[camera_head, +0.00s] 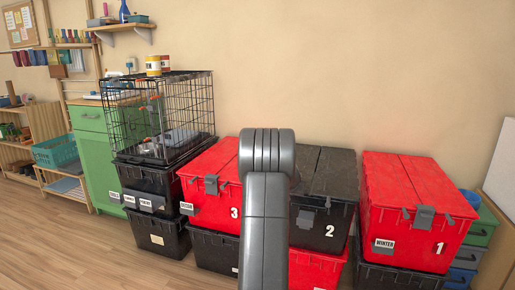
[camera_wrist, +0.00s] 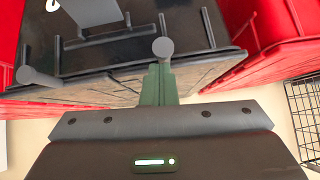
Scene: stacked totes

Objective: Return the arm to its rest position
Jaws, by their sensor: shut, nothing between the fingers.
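My grey arm rises through the middle of the head view, in front of the stacked totes. My gripper is hidden behind it there. In the wrist view my gripper (camera_wrist: 160,72) is shut and empty, its narrow fingers together. The fingers overlap the black tote 2 in that picture; I cannot tell whether they touch it. The black tote 2 (camera_head: 325,172) stands just right of my arm in the head view, and its dark surface with grey latch parts fills the top of the wrist view (camera_wrist: 100,60).
Red tote 3 (camera_head: 205,206) stands left of my arm and red tote 1 (camera_head: 408,200) to the right, both on black totes. A black wire cage (camera_head: 190,100) with cans on top stands on a stack at left. Wooden floor (camera_head: 90,255) is clear in front left.

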